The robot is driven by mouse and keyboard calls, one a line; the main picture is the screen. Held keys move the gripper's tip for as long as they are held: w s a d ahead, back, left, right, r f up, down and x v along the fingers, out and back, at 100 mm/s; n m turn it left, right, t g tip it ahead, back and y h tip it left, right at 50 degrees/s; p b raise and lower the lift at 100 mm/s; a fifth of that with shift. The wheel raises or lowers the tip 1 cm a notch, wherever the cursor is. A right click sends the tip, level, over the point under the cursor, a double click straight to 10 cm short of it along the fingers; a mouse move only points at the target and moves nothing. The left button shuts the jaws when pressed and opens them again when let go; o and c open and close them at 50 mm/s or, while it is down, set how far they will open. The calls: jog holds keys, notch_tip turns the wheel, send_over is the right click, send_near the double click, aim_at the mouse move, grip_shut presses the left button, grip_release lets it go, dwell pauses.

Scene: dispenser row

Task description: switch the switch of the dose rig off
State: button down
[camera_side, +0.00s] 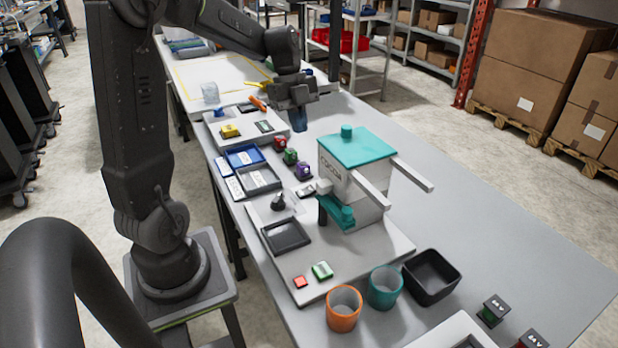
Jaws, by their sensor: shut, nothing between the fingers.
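A white dispenser with a teal lid (358,147) and a teal lower part stands on a pale base plate (385,253) in the middle of the table; its lettering is too small to read, so I cannot confirm it is the dose rig. At the near end of that plate lie a small green switch-like piece (322,271) and a small red piece (300,282). I cannot tell which is the switch or how it is set. My gripper (300,126) is shut and empty, pointing down beyond the dispenser, above the table and apart from both pieces.
An orange cup (343,309), a teal cup (384,287) and a black bin (432,277) stand near the plate. Two pale bars (410,175) stick out right from the dispenser. Small coloured blocks (290,157) and trays (259,178) lie on the left.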

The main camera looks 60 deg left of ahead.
aim_at(311, 189)
jog(key=shift+f, duration=0.1)
jog(key=x, duration=1.2)
jog(key=shift+w+a+f, duration=0.15)
jog(key=shift+a+f, duration=0.15)
jog(key=shift+f, duration=0.2)
jog(key=shift+w+f, duration=0.1)
jog(key=shift+f, duration=0.4)
jog(key=shift+w+f+g, duration=0.15)
jog(key=shift+f+g, duration=0.2)
jog(key=shift+g, duration=0.15)
jog(key=shift+s+r, duration=0.2)
jog(key=shift+s, duration=0.55)
jog(key=shift+r, duration=0.15)
